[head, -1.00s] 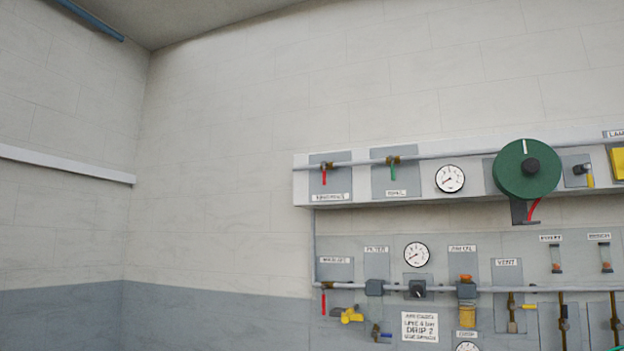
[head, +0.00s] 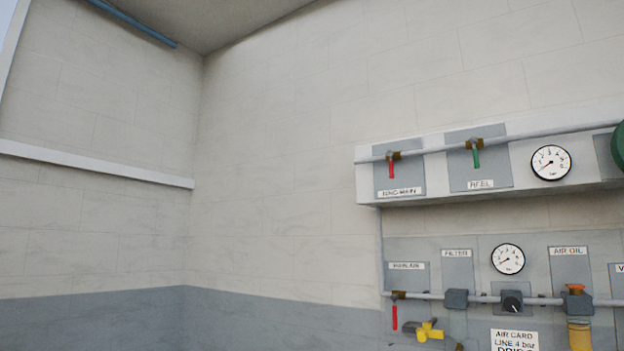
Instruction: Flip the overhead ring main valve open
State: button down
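The ring main valve (head: 391,165) is on the upper rail at the right of the head view. It has a brass body on the grey pipe, and its red lever hangs straight down, across the pipe. A white label (head: 401,192) under it appears to read RING MAIN. To its right is a similar valve with a green lever (head: 476,157), also hanging down, labelled REEL. My gripper is not in view.
A pressure gauge (head: 551,162) sits right of the REEL valve. The lower panel holds another red-lever valve (head: 395,313), a filter block (head: 457,299), a second gauge (head: 508,259), a black knob (head: 512,301) and a yellow-bowled unit (head: 579,332). The wall to the left is bare.

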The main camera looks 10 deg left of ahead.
aim_at(390, 153)
jog(key=u, duration=0.3)
jog(key=i, duration=0.85)
